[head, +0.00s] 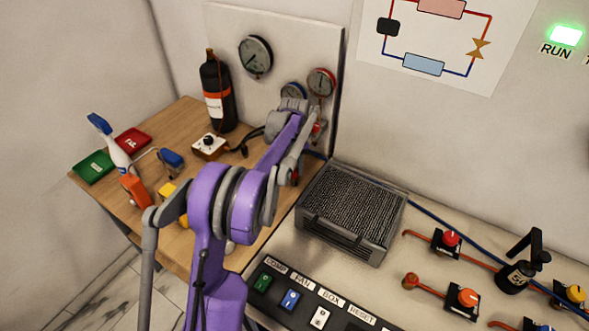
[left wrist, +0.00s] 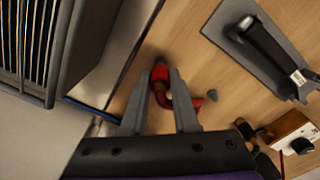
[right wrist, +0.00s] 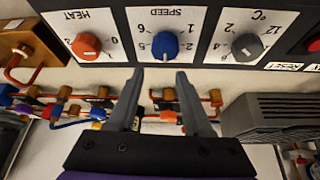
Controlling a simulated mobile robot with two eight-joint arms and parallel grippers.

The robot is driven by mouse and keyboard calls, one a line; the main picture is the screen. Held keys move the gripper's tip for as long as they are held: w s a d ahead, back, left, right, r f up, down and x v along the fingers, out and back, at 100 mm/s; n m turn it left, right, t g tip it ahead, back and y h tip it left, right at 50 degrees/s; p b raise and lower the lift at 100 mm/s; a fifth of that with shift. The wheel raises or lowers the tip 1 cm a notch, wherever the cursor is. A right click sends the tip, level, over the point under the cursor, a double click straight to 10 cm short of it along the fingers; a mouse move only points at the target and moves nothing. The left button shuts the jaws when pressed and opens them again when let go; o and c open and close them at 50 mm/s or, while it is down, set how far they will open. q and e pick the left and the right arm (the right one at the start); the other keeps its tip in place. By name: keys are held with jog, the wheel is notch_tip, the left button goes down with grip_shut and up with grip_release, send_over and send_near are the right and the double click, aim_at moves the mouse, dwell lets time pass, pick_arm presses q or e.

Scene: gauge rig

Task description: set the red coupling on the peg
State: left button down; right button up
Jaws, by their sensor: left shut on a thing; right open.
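My right gripper (right wrist: 159,78) is open and empty before a knob panel, outside the head view.
The grey grille box (head: 350,212) stands right of the table. A black-knobbed box (head: 210,147) and a black bottle (head: 217,90) stand farther back. A panel with knobs (right wrist: 165,44) faces my right gripper.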

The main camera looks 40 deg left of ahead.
pick_arm(q)
jog(key=shift+f+b, duration=0.55)
jog(key=shift+f, duration=0.5)
pick_arm(e)
jog(key=shift+s+f, duration=0.25)
jog(key=shift+f, duration=0.5)
pick_arm(q)
jog(key=shift+f, duration=0.15)
pick_arm(e)
jog(key=shift+f, duration=0.1)
pick_arm(q)
jog(key=shift+c, duration=1.4)
grip_release()
notch_tip(320, 180, up, 11)
jog(key=shift+f, duration=0.1)
pick_arm(e)
jog(key=shift+w+r, duration=0.1)
jog(key=shift+r, duration=0.2)
